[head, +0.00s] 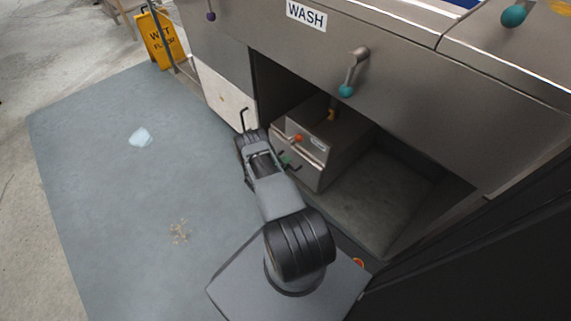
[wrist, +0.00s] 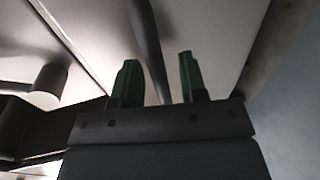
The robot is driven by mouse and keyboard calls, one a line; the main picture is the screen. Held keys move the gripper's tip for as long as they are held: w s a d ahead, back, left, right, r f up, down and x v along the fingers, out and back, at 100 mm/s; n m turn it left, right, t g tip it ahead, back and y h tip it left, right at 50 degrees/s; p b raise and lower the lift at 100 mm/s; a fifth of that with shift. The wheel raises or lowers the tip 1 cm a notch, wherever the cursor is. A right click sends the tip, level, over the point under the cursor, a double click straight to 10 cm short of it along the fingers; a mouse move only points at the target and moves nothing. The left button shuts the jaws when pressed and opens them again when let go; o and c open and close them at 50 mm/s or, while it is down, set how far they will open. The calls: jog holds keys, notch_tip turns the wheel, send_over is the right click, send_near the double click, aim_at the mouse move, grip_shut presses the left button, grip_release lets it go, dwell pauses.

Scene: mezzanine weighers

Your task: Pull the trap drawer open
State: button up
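The trap drawer is most likely the front of the grey metal box (head: 310,172) in the recess under the wash machine. The box has an orange knob and a small label on its front, and it looks shut. My gripper (head: 287,160) is at the lower part of that front, partly hidden by my arm. In the wrist view my gripper's two green fingers (wrist: 157,82) are apart. A dark handle bar (wrist: 148,45) runs between them, with visible gaps on both sides. A pale panel (wrist: 205,35) fills the background there.
The machine front (head: 410,90) overhangs the recess, with a teal-knobbed lever (head: 347,88) above. A pale panel (head: 222,95) stands left of the recess. A clear puddle-like patch (head: 140,137) and crumbs (head: 180,232) lie on the open blue-grey floor. A yellow wet-floor sign (head: 160,40) stands behind.

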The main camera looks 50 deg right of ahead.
jog(key=shift+c, duration=0.4)
grip_shut()
